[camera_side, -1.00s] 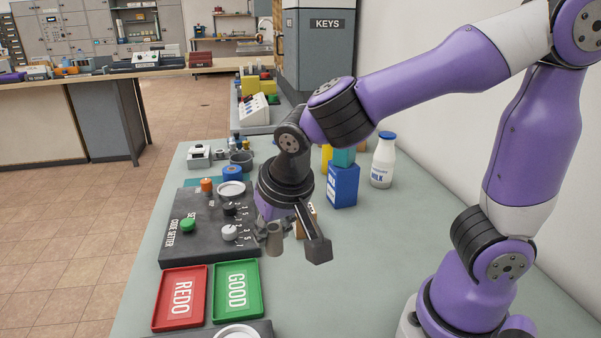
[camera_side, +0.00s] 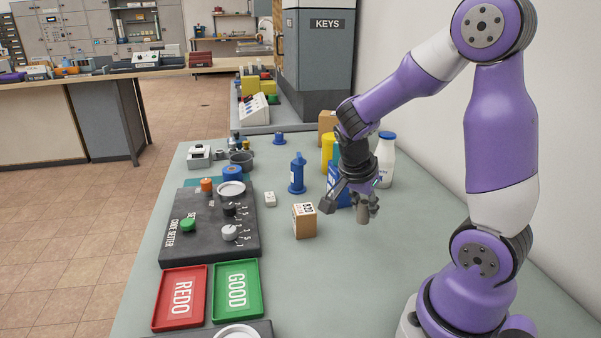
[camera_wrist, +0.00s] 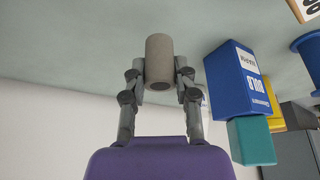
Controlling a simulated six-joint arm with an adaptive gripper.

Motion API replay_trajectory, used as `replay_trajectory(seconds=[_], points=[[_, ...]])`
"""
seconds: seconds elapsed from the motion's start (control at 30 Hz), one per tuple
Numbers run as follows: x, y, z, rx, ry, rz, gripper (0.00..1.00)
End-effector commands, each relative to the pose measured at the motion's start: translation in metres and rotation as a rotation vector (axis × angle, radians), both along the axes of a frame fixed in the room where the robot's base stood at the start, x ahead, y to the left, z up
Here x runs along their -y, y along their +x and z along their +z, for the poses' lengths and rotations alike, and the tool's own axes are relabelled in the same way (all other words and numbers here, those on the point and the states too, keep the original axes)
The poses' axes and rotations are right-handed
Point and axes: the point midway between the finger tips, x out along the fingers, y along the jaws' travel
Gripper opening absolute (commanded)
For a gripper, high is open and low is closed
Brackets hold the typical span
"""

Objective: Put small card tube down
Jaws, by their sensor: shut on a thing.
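The small card tube is a short grey-brown cylinder. In the side view the tube (camera_side: 363,214) hangs upright below my gripper (camera_side: 364,200), over the right part of the table. In the wrist view the tube (camera_wrist: 159,58) sits between the two fingers of my gripper (camera_wrist: 159,72), which are shut on it from both sides. I cannot tell for sure whether its lower end touches the grey-green table top (camera_side: 270,275).
A blue box (camera_side: 338,188) and a milk bottle (camera_side: 386,165) stand behind my gripper. A brown cardboard box (camera_side: 304,221) stands to the left, with a blue spool-like item (camera_side: 297,175) beyond it. Red (camera_side: 180,300) and green (camera_side: 237,289) trays lie front left. Table in front is clear.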

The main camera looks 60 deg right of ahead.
Motion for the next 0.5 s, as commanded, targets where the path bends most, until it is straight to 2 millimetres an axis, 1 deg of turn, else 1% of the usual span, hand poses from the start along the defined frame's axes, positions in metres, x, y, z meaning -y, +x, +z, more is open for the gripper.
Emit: replay_trajectory(seconds=[0.03, 0.13, 0.2, 0.33, 0.5], points=[[0.004, -0.001, -0.002, -0.001, 0.0, -0.003, 0.15], [0.006, -0.001, -0.011, -0.003, 0.0, 0.002, 0.15], [0.005, -0.002, -0.023, -0.006, 0.002, 0.003, 0.15], [0.005, -0.001, -0.04, -0.004, 0.002, 0.003, 0.15], [0.005, 0.0, -0.043, 0.001, 0.0, 0.002, 0.15]])
